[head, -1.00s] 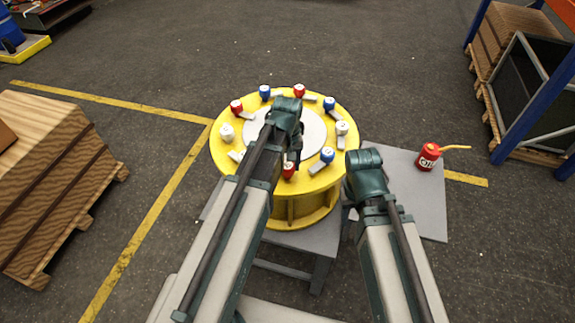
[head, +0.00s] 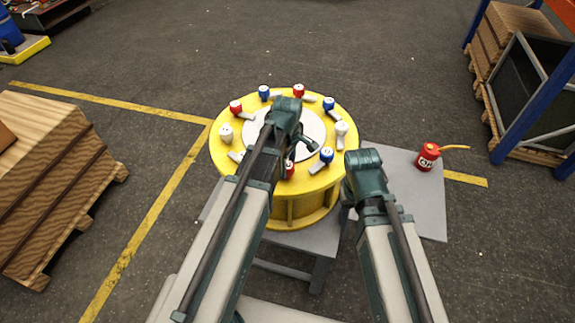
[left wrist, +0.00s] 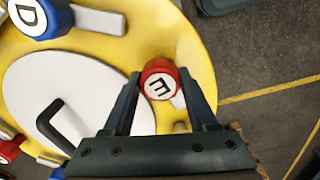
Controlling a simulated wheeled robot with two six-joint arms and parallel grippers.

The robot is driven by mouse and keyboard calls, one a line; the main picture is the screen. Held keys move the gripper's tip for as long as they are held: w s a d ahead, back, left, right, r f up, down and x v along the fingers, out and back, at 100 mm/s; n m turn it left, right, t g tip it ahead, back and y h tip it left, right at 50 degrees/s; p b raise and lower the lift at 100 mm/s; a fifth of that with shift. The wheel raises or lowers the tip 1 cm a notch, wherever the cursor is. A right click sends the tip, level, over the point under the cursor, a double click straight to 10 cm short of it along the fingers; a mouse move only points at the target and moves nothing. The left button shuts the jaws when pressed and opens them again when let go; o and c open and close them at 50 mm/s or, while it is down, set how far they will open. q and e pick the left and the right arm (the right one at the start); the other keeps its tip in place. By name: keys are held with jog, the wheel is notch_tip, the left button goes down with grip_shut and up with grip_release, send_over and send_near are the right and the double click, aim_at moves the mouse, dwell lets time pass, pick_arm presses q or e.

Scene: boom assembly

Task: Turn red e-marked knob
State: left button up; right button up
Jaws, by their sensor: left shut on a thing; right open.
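The red knob with an E on its white top (left wrist: 160,82) stands near the rim of the yellow round drum (head: 225,160). In the left wrist view the two fingers of my left gripper (left wrist: 152,80) are closed on its sides, and its letter appears turned. In the head view a red knob (head: 289,169) shows partly, below my left gripper (head: 300,150). My right gripper (head: 362,180) is open and empty beside the drum's right edge; its fingertips are hardly visible.
Several other red, blue and white knobs ring the drum, including a blue D-marked knob (left wrist: 40,15). A grey table (head: 420,205) carries a red oil can (head: 427,158) at right. A wooden crate (head: 50,180) stands at left.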

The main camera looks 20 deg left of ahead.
pick_arm(q)
jog(key=shift+n, duration=0.5)
dwell(0.3)
jog(key=o, duration=1.4)
jog(key=shift+c, duration=0.2)
jog(key=shift+r, duration=0.1)
notch_tip(320, 180, up, 14)
jog(key=p, duration=1.3)
jog(key=shift+f+p, duration=0.2)
jog(key=shift+p, duration=0.2)
